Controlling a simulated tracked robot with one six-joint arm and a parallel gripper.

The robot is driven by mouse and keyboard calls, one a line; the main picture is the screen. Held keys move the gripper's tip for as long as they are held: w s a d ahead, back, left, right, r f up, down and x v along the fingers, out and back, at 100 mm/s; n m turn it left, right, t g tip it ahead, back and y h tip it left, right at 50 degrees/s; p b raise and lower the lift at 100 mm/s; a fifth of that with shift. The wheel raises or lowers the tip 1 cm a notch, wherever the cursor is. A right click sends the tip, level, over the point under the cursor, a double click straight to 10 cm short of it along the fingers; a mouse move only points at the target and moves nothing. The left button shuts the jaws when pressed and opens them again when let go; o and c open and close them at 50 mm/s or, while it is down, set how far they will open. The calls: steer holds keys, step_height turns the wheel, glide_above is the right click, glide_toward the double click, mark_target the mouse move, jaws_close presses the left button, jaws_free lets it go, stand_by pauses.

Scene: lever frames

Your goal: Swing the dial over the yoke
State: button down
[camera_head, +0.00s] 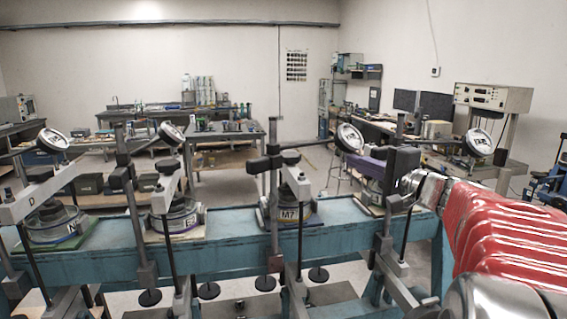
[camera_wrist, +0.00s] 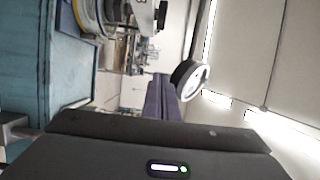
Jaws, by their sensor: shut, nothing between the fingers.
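Several lever frames stand along a blue beam (camera_head: 235,250), each with a round white-faced dial on an arm. The dials are at far left (camera_head: 53,140), left of middle (camera_head: 171,134), right of middle (camera_head: 349,138) and right (camera_head: 478,142). I cannot tell for sure which part is the yoke.
Upright posts (camera_head: 273,215) and hanging rods crowd the front of the beam. Benches (camera_head: 225,140) with instruments stand behind. Open floor lies between them and the beam.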

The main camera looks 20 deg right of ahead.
steer(key=w, duration=0.5)
steer(key=shift+d, duration=0.1)
steer(key=shift+s, duration=0.1)
steer(key=s+d, duration=0.1)
steer(key=s, duration=1.2)
steer(key=shift+s+d, duration=0.25)
steer(key=shift+s, duration=0.1)
steer(key=shift+f, duration=0.1)
